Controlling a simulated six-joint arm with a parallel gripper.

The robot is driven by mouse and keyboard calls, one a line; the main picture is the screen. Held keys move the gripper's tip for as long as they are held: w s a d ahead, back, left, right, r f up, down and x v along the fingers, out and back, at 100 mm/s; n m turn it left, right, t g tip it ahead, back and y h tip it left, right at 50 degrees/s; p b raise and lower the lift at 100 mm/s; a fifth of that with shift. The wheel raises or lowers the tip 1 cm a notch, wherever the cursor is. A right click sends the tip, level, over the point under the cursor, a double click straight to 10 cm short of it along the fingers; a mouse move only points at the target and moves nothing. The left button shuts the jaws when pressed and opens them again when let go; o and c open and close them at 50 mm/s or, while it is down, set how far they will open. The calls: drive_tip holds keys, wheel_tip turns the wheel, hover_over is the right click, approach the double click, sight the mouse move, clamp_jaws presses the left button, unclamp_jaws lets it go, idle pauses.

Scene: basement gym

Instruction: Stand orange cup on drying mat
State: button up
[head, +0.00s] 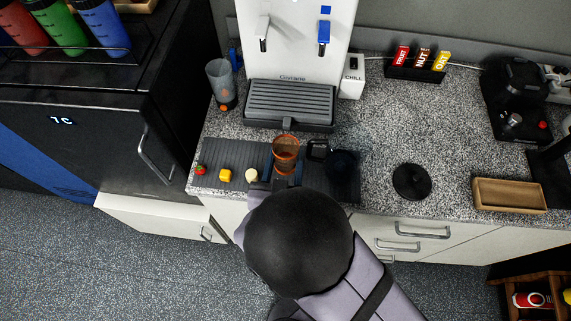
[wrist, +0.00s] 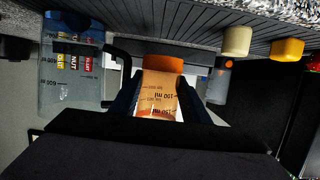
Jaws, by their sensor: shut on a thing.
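The orange cup (head: 286,153) is see-through, with its open rim up in the head view. The wrist view, which is turned upside down, shows its measuring marks and solid orange base (wrist: 163,63). My gripper (wrist: 160,100) is shut on the cup, one finger on each side. In the head view my gripper (head: 286,181) is partly hidden by my wrist. The cup is upright over the middle of the dark ribbed drying mat (head: 212,152). I cannot tell whether its base touches the mat.
A dark blue clear cup (head: 342,163) with a black handle stands close right of the orange cup. A cream cylinder (head: 252,176), yellow block (head: 225,175) and red item (head: 200,170) line the mat's front left. A dispenser (head: 290,98) stands behind; a grey bottle (head: 221,85) is back left.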

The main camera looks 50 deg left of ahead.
sight(285, 174)
drive_tip(key=shift+f, duration=0.2)
drive_tip(key=shift+f+p, duration=0.3)
drive_tip(key=shift+f, duration=1.6)
drive_tip(key=shift+f, duration=0.2)
drive_tip(key=o, duration=0.9)
drive_tip(key=shift+r, duration=0.1)
